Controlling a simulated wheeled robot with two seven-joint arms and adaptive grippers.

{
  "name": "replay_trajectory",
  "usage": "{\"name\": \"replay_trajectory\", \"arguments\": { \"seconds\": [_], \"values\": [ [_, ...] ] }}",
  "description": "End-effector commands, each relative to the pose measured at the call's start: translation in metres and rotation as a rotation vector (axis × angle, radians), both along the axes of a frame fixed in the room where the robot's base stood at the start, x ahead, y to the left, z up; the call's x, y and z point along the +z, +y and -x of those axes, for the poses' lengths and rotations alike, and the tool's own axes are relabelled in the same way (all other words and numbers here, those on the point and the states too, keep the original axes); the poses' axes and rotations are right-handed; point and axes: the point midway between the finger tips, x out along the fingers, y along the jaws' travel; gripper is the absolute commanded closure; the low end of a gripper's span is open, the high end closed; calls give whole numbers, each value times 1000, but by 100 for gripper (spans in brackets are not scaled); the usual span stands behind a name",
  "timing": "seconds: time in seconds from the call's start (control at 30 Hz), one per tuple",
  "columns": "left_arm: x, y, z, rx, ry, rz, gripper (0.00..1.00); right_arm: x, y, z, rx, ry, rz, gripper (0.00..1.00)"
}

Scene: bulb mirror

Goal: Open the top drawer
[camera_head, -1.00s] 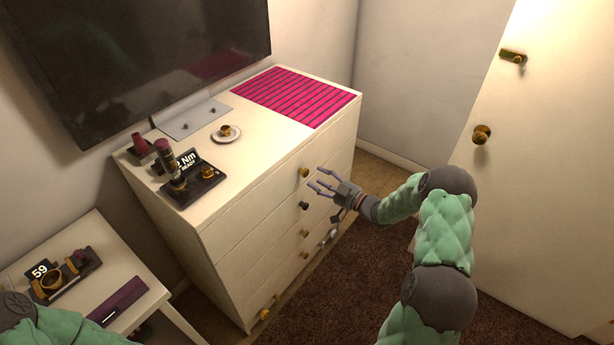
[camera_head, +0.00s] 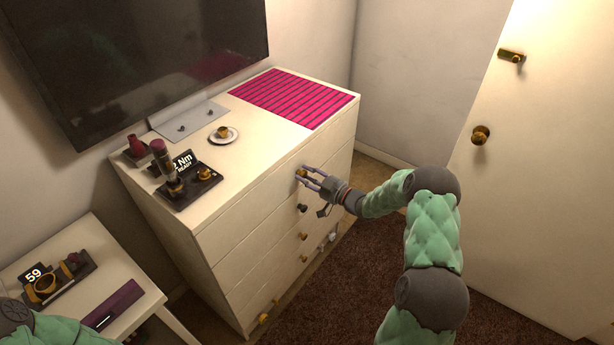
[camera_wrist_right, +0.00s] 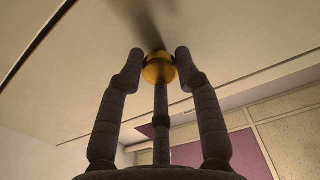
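The top drawer (camera_head: 254,208) of the white dresser appears closed, its front flush. My left gripper is out of view; only part of the left arm shows at lower left.
Lower drawers carry a dark knob (camera_head: 302,208) and more brass knobs. On the dresser top (camera_head: 225,172) are a saucer with a cup, a black device and a pink striped mat (camera_head: 293,98). A side table (camera_head: 85,250) stands at left, a door (camera_head: 545,180) at right.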

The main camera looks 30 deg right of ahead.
Motion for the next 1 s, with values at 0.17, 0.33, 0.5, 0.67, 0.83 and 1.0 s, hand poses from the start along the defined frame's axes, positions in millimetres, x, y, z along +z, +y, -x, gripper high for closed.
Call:
{"name": "replay_trajectory", "arguments": {
  "seconds": [0.17, 0.33, 0.5, 0.67, 0.83, 1.0],
  "values": [
    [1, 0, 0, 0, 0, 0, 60, 2, 0, 2, 2, -4, 2, 100],
    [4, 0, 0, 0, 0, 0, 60, 2, -6, 15, 1, -3, 0, 100],
    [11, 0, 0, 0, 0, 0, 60, 3, -19, 45, -1, -3, 1, 100],
    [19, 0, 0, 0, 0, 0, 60, 4, -35, 83, -2, -2, -1, 100],
    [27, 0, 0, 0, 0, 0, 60, 4, -53, 126, -2, -4, 1, 100],
    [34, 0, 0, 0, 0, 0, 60, 4, -69, 164, -1, -5, 1, 100]
  ]
}}
